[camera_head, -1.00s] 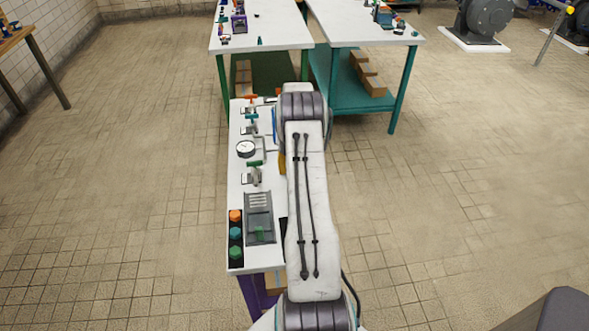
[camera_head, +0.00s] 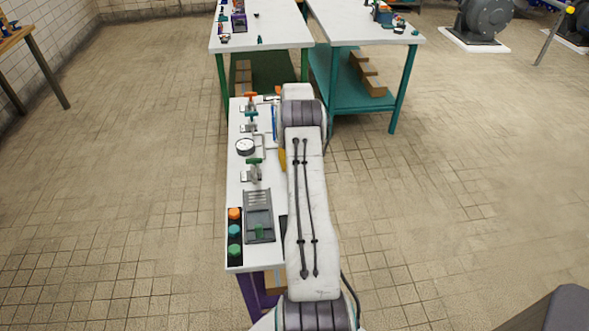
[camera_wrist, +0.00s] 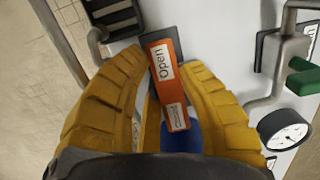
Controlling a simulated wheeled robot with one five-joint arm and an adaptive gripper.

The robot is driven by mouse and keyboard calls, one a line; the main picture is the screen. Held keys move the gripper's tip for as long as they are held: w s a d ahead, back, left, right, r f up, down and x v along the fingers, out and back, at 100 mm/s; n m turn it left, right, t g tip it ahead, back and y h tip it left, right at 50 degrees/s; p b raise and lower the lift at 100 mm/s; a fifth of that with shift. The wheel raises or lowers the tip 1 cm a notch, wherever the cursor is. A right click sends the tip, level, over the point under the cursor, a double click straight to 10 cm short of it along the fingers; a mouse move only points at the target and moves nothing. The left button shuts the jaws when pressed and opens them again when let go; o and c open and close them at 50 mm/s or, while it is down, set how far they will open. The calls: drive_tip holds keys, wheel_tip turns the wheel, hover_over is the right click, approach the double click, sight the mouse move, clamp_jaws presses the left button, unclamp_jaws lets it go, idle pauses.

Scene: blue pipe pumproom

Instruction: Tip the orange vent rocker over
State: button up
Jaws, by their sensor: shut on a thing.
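The orange vent rocker (camera_wrist: 167,80) shows in the wrist view as a narrow orange bar on a dark grey plate (camera_wrist: 150,43). It carries two white labels, and the upper one reads "Open". My gripper (camera_wrist: 167,72) has its yellow fingers on both sides of the bar and is shut on it. The lower end of the rocker lies deep between the fingers. In the head view my arm hides the rocker and most of my gripper; only a bit of yellow finger (camera_head: 283,160) shows at the arm's left edge.
The white bench (camera_head: 235,185) carries a round gauge (camera_head: 245,147), a green-handled valve (camera_head: 252,172), pipes and a column of coloured buttons (camera_head: 234,231). In the wrist view the gauge (camera_wrist: 284,131) and a green handle (camera_wrist: 303,78) stand right of the fingers. Open floor lies right of my arm.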

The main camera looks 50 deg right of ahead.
idle(0.3)
drive_tip(key=o, duration=1.2)
drive_tip(key=shift+w, duration=0.1)
drive_tip(key=shift+w+d+r, duration=0.15)
drive_tip(key=shift+r, duration=1.8)
drive_tip(key=shift+w+d+r, duration=0.2)
drive_tip(key=shift+r, duration=1.8)
drive_tip(key=shift+w+d+r, duration=0.15)
drive_tip(key=shift+r, duration=1.8)
